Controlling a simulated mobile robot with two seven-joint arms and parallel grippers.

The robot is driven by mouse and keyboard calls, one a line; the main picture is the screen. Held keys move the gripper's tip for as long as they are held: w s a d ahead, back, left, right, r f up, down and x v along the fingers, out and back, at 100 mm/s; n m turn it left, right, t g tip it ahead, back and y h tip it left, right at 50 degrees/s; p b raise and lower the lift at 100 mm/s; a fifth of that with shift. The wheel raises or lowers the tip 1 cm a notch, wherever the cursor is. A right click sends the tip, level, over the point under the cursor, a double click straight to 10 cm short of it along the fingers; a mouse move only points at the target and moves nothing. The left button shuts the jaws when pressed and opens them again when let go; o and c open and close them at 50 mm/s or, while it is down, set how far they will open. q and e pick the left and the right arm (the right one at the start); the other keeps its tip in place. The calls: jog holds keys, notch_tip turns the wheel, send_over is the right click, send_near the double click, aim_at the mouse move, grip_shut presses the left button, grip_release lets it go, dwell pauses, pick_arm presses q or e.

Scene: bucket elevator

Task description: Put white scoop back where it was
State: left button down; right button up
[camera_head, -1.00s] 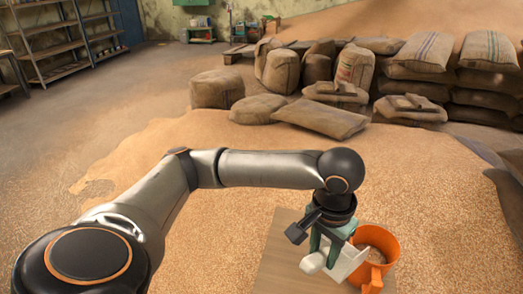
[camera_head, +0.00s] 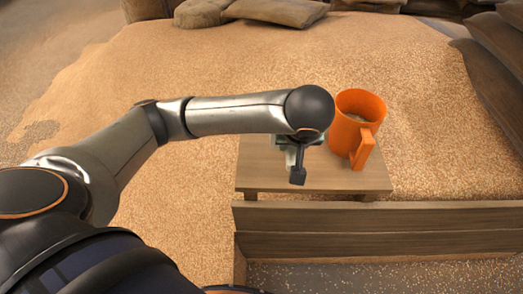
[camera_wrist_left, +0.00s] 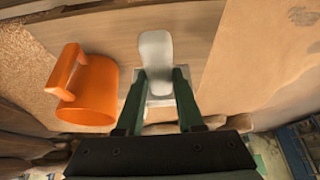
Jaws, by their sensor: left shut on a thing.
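The white scoop (camera_wrist_left: 155,48) shows in the left wrist view, with its pale rounded end beyond my fingertips and a wider part back between the fingers. My left gripper (camera_wrist_left: 157,76) is shut on it with two green fingers. In the head view my left gripper (camera_head: 297,160) is over the wooden board, left of the orange bucket, and my wrist hides most of it and the scoop. I cannot tell whether the scoop touches the board. My right gripper is not in view.
A wooden plank wall (camera_head: 380,228) runs in front. Grain surrounds the board, and sacks (camera_head: 275,10) lie behind.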

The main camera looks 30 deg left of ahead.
aim_at(273, 140)
pick_arm(q)
jog(key=a+f+b, duration=0.1)
jog(key=a, duration=0.1)
jog(key=w+a+f+b, duration=0.1)
jog(key=a+b, duration=0.1)
jog(key=a+f+b, duration=0.1)
jog(key=shift+w+a+f, duration=0.4)
jog(key=a+f+b, duration=0.1)
jog(key=f, duration=0.1)
jog(key=w+a+f+b, duration=0.1)
jog(key=a+f, duration=0.1)
jog(key=a+f+b, duration=0.1)
jog(key=f, duration=0.2)
jog(key=shift+w+a+f, duration=0.1)
jog(key=shift+w+a, duration=0.15)
jog(key=shift+f, duration=0.35)
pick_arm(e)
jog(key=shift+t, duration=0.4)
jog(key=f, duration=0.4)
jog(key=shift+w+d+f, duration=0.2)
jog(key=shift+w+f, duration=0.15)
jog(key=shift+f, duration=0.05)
pick_arm(q)
jog(key=c, duration=0.6)
grip_release()
jog(key=shift+d, duration=0.1)
jog(key=shift+o, duration=0.3)
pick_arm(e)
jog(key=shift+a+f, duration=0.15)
